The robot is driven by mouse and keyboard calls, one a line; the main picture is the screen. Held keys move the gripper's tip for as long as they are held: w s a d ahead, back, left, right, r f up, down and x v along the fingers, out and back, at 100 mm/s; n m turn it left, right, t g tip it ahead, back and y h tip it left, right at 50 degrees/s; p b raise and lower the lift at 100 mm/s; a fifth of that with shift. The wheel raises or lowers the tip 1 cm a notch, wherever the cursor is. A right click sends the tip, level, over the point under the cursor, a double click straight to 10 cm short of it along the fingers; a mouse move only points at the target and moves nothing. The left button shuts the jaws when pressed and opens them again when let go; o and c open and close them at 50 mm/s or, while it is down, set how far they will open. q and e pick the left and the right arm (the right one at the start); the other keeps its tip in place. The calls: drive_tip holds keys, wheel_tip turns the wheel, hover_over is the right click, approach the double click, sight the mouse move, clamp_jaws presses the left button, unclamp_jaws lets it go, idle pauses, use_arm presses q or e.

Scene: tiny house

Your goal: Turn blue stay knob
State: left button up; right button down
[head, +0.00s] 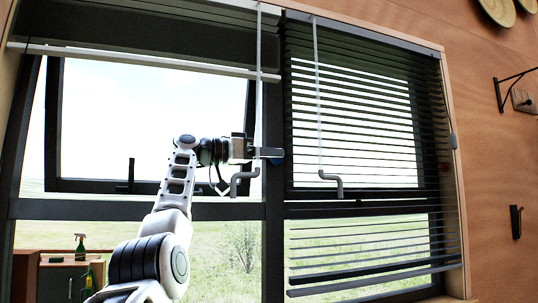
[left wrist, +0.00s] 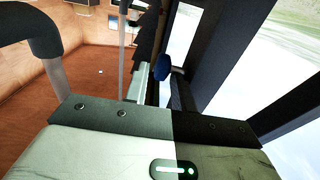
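The blue stay knob (left wrist: 162,67) shows in the left wrist view as a small round blue shape just beyond my left gripper (left wrist: 161,84). One finger looks pale and the other dark, with a gap between them and the knob near the tips. I cannot tell whether they touch it. In the head view my left gripper (head: 269,152) reaches the dark middle post of the window, and a small bit of blue (head: 254,173) shows just below it. The gripper hides most of the knob there. My right gripper is not in view.
A grey crank handle (head: 243,180) hangs on a rod close to my left gripper; a second crank (head: 331,181) hangs farther right. The left window sash (head: 150,186) looks tilted open. Blinds (head: 350,100) cover the right window. A green spray bottle (head: 80,246) stands at lower left.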

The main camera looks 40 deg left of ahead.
use_arm(q)
drive_tip(key=b+v, duration=0.1)
drive_tip(key=v, duration=1.5)
drive_tip(key=shift+b, duration=0.4)
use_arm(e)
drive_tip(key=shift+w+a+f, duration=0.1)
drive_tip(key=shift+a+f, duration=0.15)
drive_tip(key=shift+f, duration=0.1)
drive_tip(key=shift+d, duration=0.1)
